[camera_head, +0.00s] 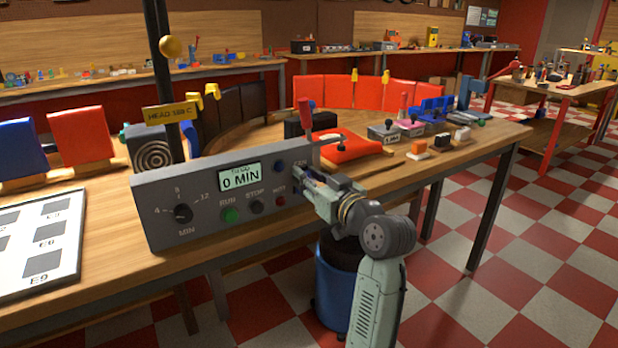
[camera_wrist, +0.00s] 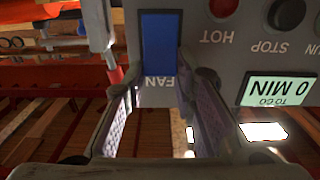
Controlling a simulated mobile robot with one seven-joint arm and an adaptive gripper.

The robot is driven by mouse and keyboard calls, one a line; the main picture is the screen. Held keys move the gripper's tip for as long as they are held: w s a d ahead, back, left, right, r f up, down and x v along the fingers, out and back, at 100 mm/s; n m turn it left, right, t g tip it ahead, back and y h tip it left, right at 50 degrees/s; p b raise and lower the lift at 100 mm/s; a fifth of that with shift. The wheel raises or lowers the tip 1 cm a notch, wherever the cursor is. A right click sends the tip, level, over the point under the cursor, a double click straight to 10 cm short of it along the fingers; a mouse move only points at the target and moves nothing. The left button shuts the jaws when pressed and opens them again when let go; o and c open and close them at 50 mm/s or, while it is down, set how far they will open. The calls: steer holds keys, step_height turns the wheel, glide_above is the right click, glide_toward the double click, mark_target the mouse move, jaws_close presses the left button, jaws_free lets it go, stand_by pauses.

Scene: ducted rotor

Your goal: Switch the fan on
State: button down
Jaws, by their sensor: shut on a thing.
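A grey control panel (camera_head: 222,185) stands on the wooden bench in the head view, and it shows upside down in the wrist view (camera_wrist: 212,55). The blue fan switch (camera_wrist: 160,40) sits beside the label FAN in the wrist view. My gripper (camera_head: 303,179) is at the panel's right end. In the wrist view my gripper's fingers (camera_wrist: 160,88) stand on either side of the blue switch and are shut on it. In the head view my gripper largely hides the switch. The switch's on or off position cannot be told.
The panel also bears a display (camera_head: 240,178) reading 0 MIN, a black dial (camera_head: 183,213), a green RUN button (camera_head: 231,215), a dark STOP button (camera_head: 256,207) and a red HOT lamp (camera_head: 280,201). A red-handled lever (camera_head: 305,112) rises behind the panel.

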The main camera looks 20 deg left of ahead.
steer(key=shift+r+p, duration=0.35)
steer(key=shift+p, duration=0.5)
steer(key=shift+w+a+g+h+p, duration=0.1)
steer(key=shift+g+h+p, duration=0.2)
steer(key=shift+h+p, duration=0.3)
steer(key=shift+f, duration=0.2)
steer(key=c, duration=1.3)
jaws_free()
steer(key=v, duration=1.2)
